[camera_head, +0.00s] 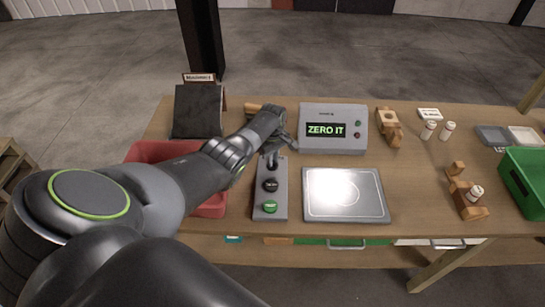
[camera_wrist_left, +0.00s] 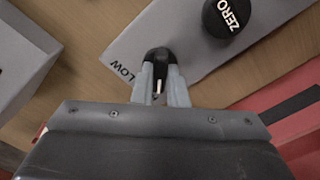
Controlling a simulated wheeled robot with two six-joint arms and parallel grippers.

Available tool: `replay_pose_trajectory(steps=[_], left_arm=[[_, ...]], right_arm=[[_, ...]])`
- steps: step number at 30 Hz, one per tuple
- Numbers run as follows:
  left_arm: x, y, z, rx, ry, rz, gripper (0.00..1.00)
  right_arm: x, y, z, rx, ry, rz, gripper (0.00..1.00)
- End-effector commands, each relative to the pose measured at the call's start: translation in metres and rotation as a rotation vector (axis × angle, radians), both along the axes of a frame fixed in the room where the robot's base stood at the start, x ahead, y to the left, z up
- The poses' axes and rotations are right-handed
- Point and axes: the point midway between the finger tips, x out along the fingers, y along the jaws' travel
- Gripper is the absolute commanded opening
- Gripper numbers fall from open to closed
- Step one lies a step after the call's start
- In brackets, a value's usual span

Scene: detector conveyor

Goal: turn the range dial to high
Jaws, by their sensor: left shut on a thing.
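The range dial (camera_wrist_left: 160,55) is a small black knob on a grey control panel (camera_head: 283,190). In the left wrist view the word LOW shows on the panel beside the dial, and the dial's far side is partly hidden by my fingers. My left gripper (camera_wrist_left: 161,85) is shut on the dial, with one finger on each side of it. In the head view my left gripper (camera_head: 270,158) reaches down onto the panel's far end. Below it on the panel are a black ZERO button (camera_head: 270,185) and a green button (camera_head: 269,206). My right gripper is not in view.
A grey display box (camera_head: 333,115) reading ZERO IT stands behind and right of the panel. A flat metal plate (camera_head: 345,212) lies right of the panel. A red tray (camera_head: 150,151) is under my left arm. Wooden holders, white vials and a green bin (camera_head: 520,178) stand on the right.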

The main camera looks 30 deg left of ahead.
Motion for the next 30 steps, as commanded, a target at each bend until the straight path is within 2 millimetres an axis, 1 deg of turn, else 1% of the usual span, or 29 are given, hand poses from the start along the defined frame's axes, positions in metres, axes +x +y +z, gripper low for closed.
replay_pose_trajectory(steps=[1, 18, 19, 23, 24, 30], left_arm=[[0.0022, 0.0013, 0.0029, 0.004, -0.006, 0.011, 0.0], [0.0022, 0.0018, 0.0025, 0.005, -0.006, 0.041, 0.0], [0.0022, 0.0018, 0.0025, 0.005, -0.006, 0.041, 0.15], [0.0017, 0.0013, 0.0019, 0.003, -0.005, 0.041, 0.32], [0.0015, 0.0012, 0.0017, 0.003, -0.004, 0.04, 0.35], [0.0007, 0.0006, 0.0008, 0.001, -0.002, 0.04, 0.35]], right_arm=[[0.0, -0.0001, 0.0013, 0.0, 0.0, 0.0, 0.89], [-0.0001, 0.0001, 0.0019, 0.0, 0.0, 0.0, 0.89], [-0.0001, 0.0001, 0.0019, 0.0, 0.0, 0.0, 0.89], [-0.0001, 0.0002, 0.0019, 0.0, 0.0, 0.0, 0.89], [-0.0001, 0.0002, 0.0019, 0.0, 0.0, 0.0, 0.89], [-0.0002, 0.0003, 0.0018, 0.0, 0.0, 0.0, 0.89]])
